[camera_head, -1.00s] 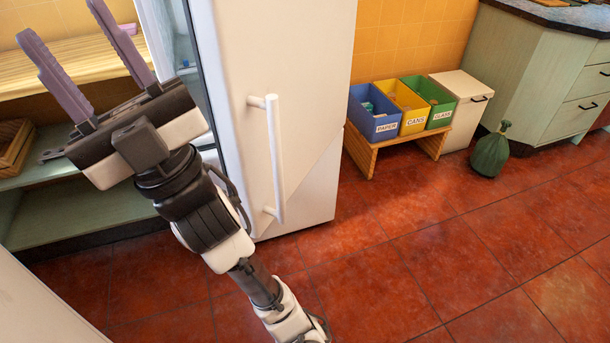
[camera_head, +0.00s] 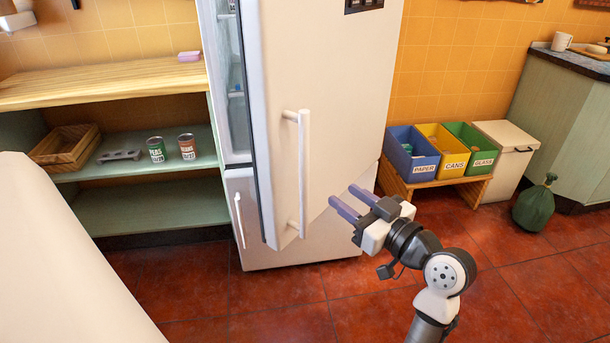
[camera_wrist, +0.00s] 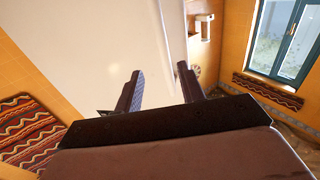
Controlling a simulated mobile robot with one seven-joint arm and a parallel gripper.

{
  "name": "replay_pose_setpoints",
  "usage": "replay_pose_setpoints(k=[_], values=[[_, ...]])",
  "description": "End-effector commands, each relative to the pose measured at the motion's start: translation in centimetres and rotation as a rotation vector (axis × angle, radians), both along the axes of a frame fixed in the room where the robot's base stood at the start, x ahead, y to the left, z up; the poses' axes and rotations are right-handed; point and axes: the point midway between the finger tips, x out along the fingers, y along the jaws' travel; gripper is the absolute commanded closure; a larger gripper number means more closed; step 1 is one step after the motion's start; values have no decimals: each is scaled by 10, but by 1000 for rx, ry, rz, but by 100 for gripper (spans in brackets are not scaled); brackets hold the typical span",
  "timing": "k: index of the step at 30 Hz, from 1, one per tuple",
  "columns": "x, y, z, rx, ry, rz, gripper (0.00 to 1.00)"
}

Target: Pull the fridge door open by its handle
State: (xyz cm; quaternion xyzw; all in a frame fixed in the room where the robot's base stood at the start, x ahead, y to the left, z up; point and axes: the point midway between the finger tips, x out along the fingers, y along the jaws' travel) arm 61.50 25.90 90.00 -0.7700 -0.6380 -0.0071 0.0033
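The white fridge (camera_head: 350,90) stands in the middle of the head view. Its upper door (camera_head: 290,80) is ajar, swung out from the left side, and lit shelves show in the gap. The door's handle (camera_head: 303,172) is a white vertical bar near the door's front face. My gripper (camera_head: 345,201) is to the right of the handle's lower part, fingers toward the door, apart from the handle. Its two purple fingers are spread with nothing between them. In the wrist view the fingers (camera_wrist: 158,90) are also apart before a pale panel; no handle is seen there.
A lower fridge door with its own handle (camera_head: 239,220) is below. Wooden-topped shelves (camera_head: 100,83) with cans stand left. Red floor in front is clear.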

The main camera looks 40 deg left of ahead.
Motion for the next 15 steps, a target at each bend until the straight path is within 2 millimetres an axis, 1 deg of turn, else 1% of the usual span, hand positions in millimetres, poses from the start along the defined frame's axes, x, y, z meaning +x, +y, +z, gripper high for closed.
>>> replay_pose_setpoints(k=[2, 5, 8, 11, 15], values=[[-1, -4, -6, -12, 6, 17, 61], [-1, 1, -7, -16, 9, 26, 61], [0, 15, -5, -16, 9, 29, 61], [3, 35, -5, -16, 9, 29, 61], [8, 66, -4, -16, 8, 29, 61]])
